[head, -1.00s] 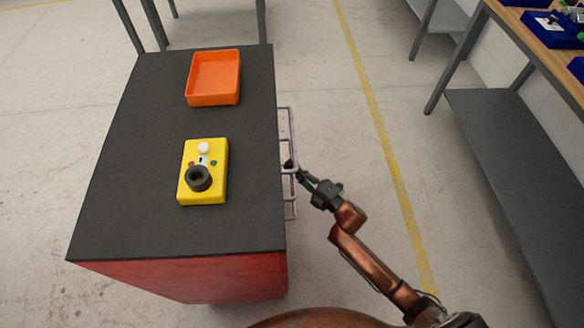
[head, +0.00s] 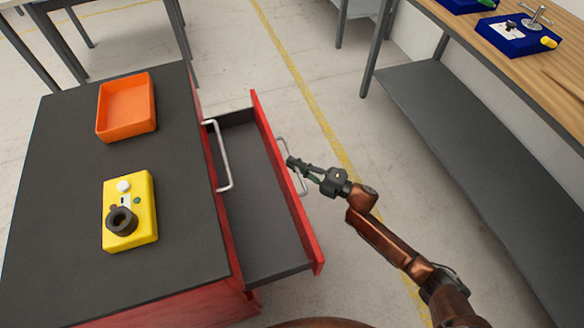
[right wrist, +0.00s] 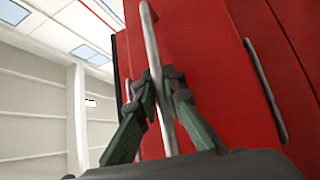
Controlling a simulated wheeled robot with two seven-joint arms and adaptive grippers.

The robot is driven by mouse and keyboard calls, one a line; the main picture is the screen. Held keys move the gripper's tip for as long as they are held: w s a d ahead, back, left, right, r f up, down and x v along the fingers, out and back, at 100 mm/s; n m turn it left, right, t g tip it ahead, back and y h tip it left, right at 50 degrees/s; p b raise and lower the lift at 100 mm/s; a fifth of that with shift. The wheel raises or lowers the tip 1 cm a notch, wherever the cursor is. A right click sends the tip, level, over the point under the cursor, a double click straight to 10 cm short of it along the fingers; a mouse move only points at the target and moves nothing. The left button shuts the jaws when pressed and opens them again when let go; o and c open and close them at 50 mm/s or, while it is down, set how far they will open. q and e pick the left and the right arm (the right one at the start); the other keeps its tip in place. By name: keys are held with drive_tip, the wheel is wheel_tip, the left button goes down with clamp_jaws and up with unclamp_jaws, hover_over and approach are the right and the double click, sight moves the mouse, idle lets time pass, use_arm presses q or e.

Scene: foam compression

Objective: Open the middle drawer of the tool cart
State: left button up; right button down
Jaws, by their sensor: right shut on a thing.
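The red tool cart (head: 60,225) with a dark top stands at the left in the head view. One drawer (head: 262,215) is pulled well out to the right; its dark inside looks empty. It lies below a closed drawer whose grey handle (head: 222,155) shows at the cart's side. My right gripper (head: 294,164) is at the open drawer's front handle (head: 303,184). In the right wrist view, the fingers of my right gripper (right wrist: 165,82) are shut around the upright-looking handle bar (right wrist: 153,45), in front of the red drawer face. My left gripper is not in view.
An orange tray (head: 127,106) and a yellow box (head: 130,215) with a black ring on it rest on the cart top. A wooden workbench (head: 520,60) with a grey lower shelf (head: 470,140) stands at the right. Floor lies clear between drawer and bench.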

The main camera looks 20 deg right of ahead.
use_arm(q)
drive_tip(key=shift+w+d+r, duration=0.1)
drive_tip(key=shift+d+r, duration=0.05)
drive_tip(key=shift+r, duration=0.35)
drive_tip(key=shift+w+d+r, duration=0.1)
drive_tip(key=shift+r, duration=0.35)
use_arm(e)
drive_tip(key=d, duration=0.6)
drive_tip(key=shift+w, duration=0.15)
drive_tip(key=c, duration=2)
unclamp_jaws()
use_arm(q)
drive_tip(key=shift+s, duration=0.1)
use_arm(e)
drive_tip(key=v, duration=1.2)
